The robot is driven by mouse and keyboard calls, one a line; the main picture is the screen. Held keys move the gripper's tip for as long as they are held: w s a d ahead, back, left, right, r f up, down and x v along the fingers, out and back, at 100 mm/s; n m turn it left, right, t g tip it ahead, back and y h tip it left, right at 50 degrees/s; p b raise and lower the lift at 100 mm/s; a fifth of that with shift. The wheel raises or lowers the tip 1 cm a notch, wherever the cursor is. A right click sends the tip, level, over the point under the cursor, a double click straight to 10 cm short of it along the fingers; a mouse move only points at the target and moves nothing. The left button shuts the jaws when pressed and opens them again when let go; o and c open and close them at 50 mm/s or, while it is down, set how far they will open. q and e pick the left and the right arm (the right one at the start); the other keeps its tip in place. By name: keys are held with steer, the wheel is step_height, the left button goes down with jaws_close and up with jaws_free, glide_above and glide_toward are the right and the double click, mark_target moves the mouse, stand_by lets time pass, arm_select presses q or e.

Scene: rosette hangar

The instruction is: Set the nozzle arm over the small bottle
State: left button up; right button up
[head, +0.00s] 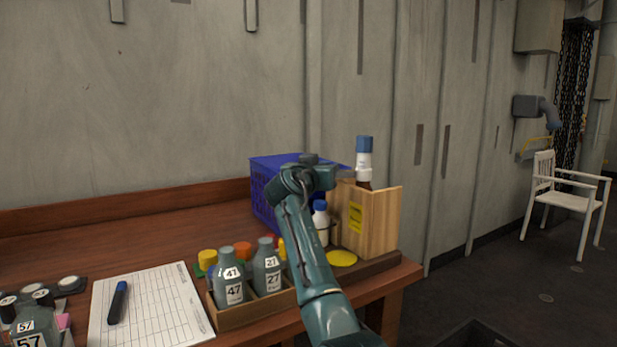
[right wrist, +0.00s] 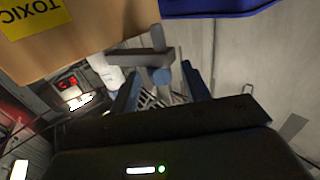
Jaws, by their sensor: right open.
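A grey nozzle arm (right wrist: 135,57) on an upright grey post shows in the right wrist view, with a blue knob at the post's end. My right gripper (right wrist: 162,85) is open, with a blue finger on either side of the knob. Contact cannot be told. In the head view my right gripper (head: 318,172) hides most of the nozzle arm; a grey end (head: 345,173) shows beside the wooden box. A small white bottle (head: 322,228) with a blue cap stands left of the box, partly behind my arm. My left gripper is not in view.
The wooden box (head: 378,222) holds a tall blue-capped bottle (head: 364,155). A blue crate (head: 262,195) stands behind. Numbered grey bottles (head: 230,285) sit in a wooden tray (head: 255,311). A sheet (head: 150,305) with a marker (head: 118,302) lies left. The table's back left is clear.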

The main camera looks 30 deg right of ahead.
steer(key=v, duration=1)
steer(key=shift+s+a, duration=0.3)
